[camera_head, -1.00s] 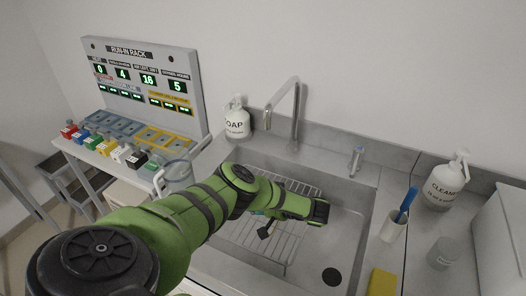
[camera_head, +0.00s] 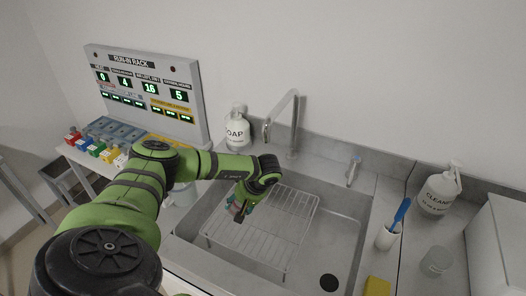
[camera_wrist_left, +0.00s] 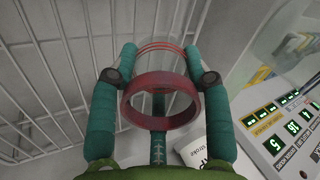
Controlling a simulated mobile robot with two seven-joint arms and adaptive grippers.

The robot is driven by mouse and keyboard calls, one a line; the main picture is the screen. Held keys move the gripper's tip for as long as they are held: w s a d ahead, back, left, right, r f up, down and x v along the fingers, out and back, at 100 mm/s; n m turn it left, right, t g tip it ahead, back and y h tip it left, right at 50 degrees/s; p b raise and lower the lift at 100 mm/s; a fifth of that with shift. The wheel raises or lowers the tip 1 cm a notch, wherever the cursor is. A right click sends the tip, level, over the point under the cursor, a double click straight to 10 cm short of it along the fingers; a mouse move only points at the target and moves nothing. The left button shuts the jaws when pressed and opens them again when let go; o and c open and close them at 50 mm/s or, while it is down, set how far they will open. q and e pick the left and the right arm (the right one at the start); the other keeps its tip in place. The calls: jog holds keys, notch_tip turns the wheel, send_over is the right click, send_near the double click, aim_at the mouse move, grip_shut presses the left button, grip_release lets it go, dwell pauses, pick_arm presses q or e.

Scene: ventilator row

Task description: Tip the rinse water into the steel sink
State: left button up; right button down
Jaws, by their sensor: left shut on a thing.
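The steel sink (camera_head: 340,232) lies in the middle of the head view, with a wire rack (camera_head: 285,235) inside it. My left gripper (camera_head: 238,212) is over the left part of the sink, above the rack. In the left wrist view its teal fingers (camera_wrist_left: 157,85) are shut on a red ring-shaped thing (camera_wrist_left: 160,122). Thin red arcs show beyond the ring; whether they belong to it I cannot tell. A clear vessel (camera_wrist_left: 278,35) shows at the upper right of the wrist view. I cannot make out any rinse water. My right gripper is not in view.
A tall tap (camera_head: 294,125) stands behind the sink, beside a soap bottle (camera_head: 237,132). A cleaner bottle (camera_head: 437,192), a cup with a blue brush (camera_head: 387,237) and a yellow sponge (camera_head: 377,287) are to the right. The run-in rack (camera_head: 150,95) stands at the left.

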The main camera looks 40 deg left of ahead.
pick_arm(q)
jog(key=a+h+b, duration=0.1)
jog(key=a+t+h+b, duration=0.1)
jog(key=h, duration=0.1)
jog(key=shift+s+a, duration=0.15)
jog(key=shift+s, duration=0.25)
jog(key=shift+a+f+h+b, duration=0.2)
jog(key=shift+a+h+b, duration=0.2)
jog(key=shift+h+b, duration=0.5)
jog(key=shift+a+t, duration=0.1)
jog(key=shift+t, duration=0.2)
jog(key=shift+r+h, duration=0.1)
jog(key=shift+h, duration=0.2)
jog(key=shift+r, duration=0.1)
